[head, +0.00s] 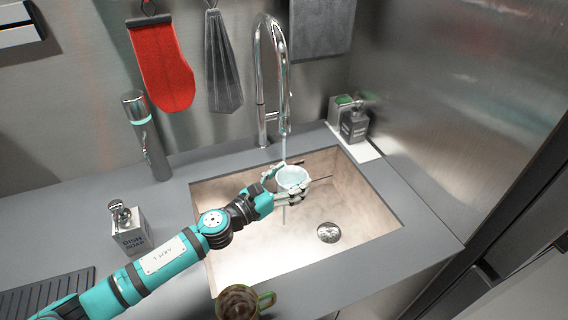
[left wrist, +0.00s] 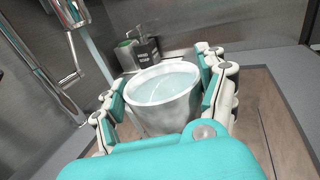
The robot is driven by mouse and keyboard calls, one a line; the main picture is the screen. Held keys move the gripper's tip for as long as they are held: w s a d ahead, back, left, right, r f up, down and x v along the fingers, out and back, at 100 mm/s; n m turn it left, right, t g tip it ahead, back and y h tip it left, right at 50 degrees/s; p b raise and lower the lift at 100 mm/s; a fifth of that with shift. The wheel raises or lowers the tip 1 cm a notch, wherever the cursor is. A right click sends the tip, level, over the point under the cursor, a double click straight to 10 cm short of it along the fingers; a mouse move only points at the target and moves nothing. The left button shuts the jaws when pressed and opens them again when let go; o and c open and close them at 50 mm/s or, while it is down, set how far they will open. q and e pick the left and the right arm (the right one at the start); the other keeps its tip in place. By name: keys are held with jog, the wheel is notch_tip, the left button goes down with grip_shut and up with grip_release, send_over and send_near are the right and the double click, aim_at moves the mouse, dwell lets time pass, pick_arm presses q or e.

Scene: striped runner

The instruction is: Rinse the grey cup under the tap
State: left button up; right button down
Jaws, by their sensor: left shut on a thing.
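The grey cup (head: 292,180), pale in this light, is upright above the sink, below the tap (head: 272,75). My left gripper (head: 288,187) is shut on it, with the fingers around its sides. In the left wrist view the cup (left wrist: 160,108) stands between the fingers (left wrist: 165,100), with water inside up near its rim. A thin water stream (head: 284,148) runs from the tap spout down to the cup's back-left rim, and water also shows below the cup. I cannot tell whether the stream lands inside or passes just beside it. My right gripper is out of view.
The sink (head: 352,215) has a drain (head: 328,232) at its right. A soap bottle (head: 354,122) and a sponge (head: 341,104) stand behind right. A dish soap dispenser (head: 130,232), a tall cylinder (head: 146,135) and a dirty mug (head: 240,302) stand around the sink.

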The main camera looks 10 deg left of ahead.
pick_arm(q)
jog(key=s+r+p, duration=0.1)
jog(key=s+d+r+p, duration=0.1)
jog(key=s+r+p, duration=0.1)
jog(key=shift+r, duration=0.1)
jog(key=shift+s+d+r+p, duration=0.2)
jog(key=shift+s+r+p, duration=0.3)
jog(key=shift+s, duration=0.3)
jog(key=shift+a+f, duration=0.1)
jog(key=shift+f, duration=0.05)
